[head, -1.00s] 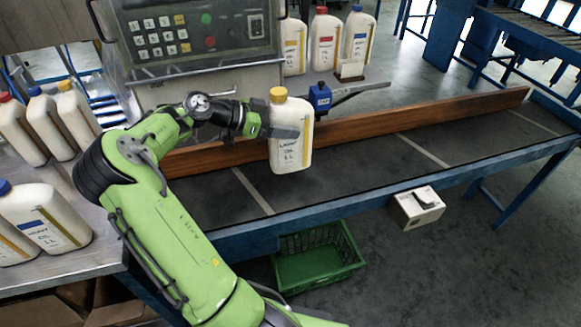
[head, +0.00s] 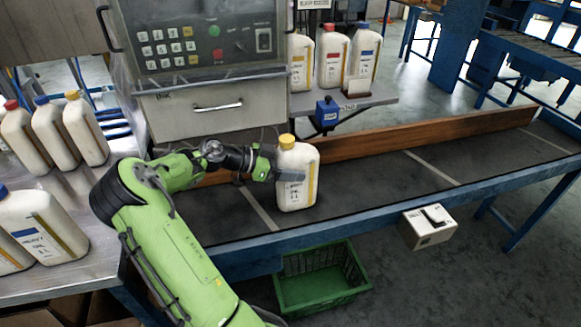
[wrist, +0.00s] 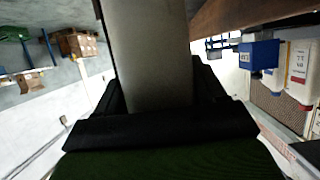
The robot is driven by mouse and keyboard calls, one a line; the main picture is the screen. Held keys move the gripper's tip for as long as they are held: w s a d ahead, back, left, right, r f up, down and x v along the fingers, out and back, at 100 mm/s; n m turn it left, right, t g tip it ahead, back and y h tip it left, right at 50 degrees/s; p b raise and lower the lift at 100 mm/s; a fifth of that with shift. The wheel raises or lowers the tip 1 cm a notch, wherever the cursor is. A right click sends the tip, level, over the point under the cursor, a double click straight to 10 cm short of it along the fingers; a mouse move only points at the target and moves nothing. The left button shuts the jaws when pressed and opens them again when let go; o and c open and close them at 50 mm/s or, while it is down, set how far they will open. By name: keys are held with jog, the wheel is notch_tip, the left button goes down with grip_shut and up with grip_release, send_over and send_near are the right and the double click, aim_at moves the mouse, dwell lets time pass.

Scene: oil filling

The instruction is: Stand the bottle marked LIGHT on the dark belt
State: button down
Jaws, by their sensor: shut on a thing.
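A cream bottle with a yellow cap (head: 298,185) is upright over the dark belt (head: 350,180), near its left part. Its label is too blurred to read surely. My gripper (head: 288,175) is shut on it from the left, at mid height. The bottle's base looks at or very close to the belt surface; I cannot tell if it touches. In the wrist view the bottle (wrist: 150,50) fills the middle between the dark fingers, and its label is hidden there.
A wooden rail (head: 430,134) runs behind the belt. Several bottles stand on the metal table (head: 95,205) at left, one marked HEAVY (head: 42,230). Three more (head: 333,58) stand on a back shelf. A green crate (head: 320,285) sits below. The belt is clear to the right.

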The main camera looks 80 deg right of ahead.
jog(key=shift+c, duration=0.5)
grip_release()
jog(key=shift+f, duration=0.1)
jog(key=shift+r+p, duration=0.25)
jog(key=shift+p, duration=0.05)
jog(key=p+v, duration=0.3)
jog(key=v, duration=0.9)
jog(key=shift+f, duration=0.15)
jog(key=shift+w, duration=0.1)
